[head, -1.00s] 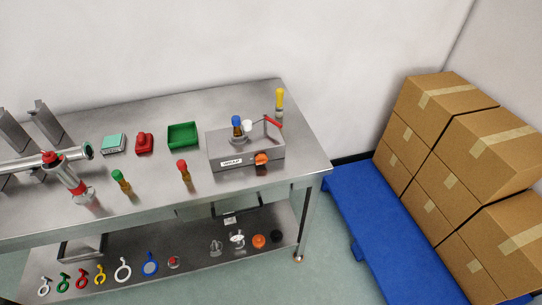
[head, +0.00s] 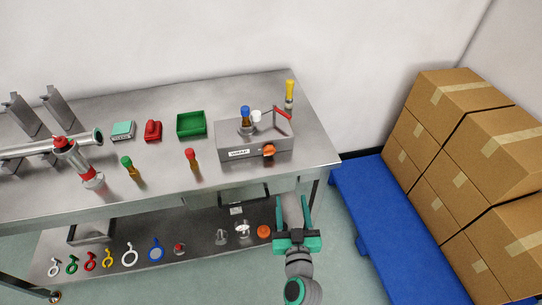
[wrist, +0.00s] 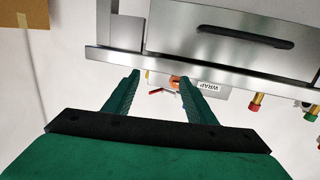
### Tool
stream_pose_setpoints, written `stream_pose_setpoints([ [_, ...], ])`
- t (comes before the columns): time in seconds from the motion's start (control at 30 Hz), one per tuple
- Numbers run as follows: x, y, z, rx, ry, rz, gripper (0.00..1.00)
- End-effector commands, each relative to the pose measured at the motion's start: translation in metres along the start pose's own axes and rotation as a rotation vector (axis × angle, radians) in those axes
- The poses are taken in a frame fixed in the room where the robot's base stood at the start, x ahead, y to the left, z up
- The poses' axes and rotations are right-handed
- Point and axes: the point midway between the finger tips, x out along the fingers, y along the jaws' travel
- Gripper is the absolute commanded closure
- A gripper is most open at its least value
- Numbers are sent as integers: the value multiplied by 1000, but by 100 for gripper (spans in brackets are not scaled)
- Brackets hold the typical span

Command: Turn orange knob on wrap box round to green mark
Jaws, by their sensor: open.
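The wrap box (head: 232,141) is a grey metal box with a white label, near the right end of the steel table. The orange knob (head: 269,151) is on its front face, toward the right. In the wrist view the knob (wrist: 178,82) shows small between my fingers, next to the WRAP label. I cannot make out a green mark. My gripper (head: 293,214) is open and empty, in front of the table and below its front edge, apart from the knob.
The steel table (head: 225,181) has its front edge between my gripper and the box. A bottle with a blue cap (head: 245,119) and a red lever (head: 282,112) are on the box. A blue pallet (head: 375,215) with cartons (head: 455,145) stands at right.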

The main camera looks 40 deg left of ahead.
Motion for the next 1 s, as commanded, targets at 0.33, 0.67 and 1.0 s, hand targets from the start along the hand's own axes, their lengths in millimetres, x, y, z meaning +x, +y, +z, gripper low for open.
stream_pose_setpoints([
  [0.33,49,-35,-52,-63,83,-172,49],
  [0.67,90,-43,-57,-65,87,-177,49],
  [1.0,141,-52,-60,-64,85,-176,49],
])
